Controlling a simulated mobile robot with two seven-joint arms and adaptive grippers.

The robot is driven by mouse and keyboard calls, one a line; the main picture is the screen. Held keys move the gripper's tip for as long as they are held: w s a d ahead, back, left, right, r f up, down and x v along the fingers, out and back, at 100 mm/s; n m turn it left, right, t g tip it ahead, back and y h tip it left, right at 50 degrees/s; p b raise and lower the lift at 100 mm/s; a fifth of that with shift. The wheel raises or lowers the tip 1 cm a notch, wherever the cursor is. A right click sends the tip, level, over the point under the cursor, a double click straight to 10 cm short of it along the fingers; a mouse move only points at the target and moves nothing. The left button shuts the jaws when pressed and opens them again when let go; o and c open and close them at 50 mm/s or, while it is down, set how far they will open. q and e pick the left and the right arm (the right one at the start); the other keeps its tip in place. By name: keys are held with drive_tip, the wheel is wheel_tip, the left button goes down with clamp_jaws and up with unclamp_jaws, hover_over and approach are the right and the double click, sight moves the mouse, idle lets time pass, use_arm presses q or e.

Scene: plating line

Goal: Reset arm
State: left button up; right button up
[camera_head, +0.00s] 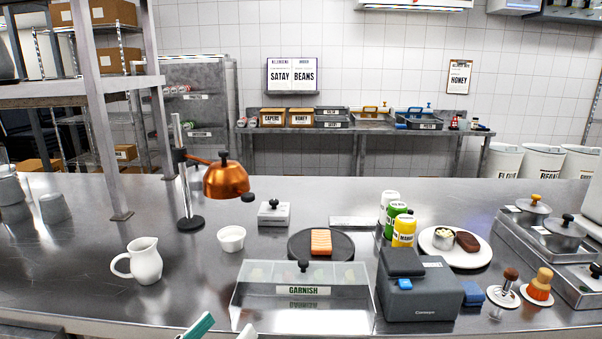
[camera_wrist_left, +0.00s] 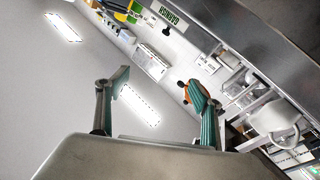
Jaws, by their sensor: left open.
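My left gripper (camera_head: 223,328) shows only its fingertips at the bottom edge of the head view, in front of the garnish box. In the left wrist view the gripper (camera_wrist_left: 158,84) has its two green-padded fingers spread apart with nothing between them. The rest of the left arm is out of the head view. My right gripper shows in neither view.
The garnish box (camera_head: 257,300) stands just beyond the left gripper. A white pitcher (camera_head: 145,262) stands to the left. A dark grey machine (camera_head: 428,302) stands right of the box. A copper lamp (camera_head: 226,182) hangs behind. The left counter is mostly clear.

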use_arm(q)
drive_tip(key=s+a+f+m+g+y, duration=0.1)
drive_tip(key=a+f+g+y, duration=0.1)
drive_tip(key=f, duration=0.4)
drive_tip(key=s+a+f+m+g+y, duration=0.1)
drive_tip(key=f+m+y, duration=0.1)
drive_tip(key=f, duration=0.4)
drive_tip(key=s+a+f+m+g+y, duration=0.1)
drive_tip(key=s+a+f+g+y, duration=0.45)
drive_tip(key=a, duration=0.45)
drive_tip(key=s+a+f+m+g+y, duration=0.1)
drive_tip(key=s+a+f+g+y, duration=0.1)
drive_tip(key=s+a+f+y, duration=0.5)
drive_tip(key=w+d+f+n+t+h+p, duration=0.2)
drive_tip(key=d+f+t+h, duration=0.2)
drive_tip(key=d+f+h, duration=0.5)
drive_tip(key=d+f, duration=0.3)
drive_tip(key=shift+w+d+f+n, duration=0.15)
drive_tip(key=shift+w+d+n, duration=0.15)
drive_tip(key=shift+n, duration=0.1)
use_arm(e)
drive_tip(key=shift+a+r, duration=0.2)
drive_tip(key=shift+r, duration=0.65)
use_arm(q)
drive_tip(key=shift+h, duration=0.25)
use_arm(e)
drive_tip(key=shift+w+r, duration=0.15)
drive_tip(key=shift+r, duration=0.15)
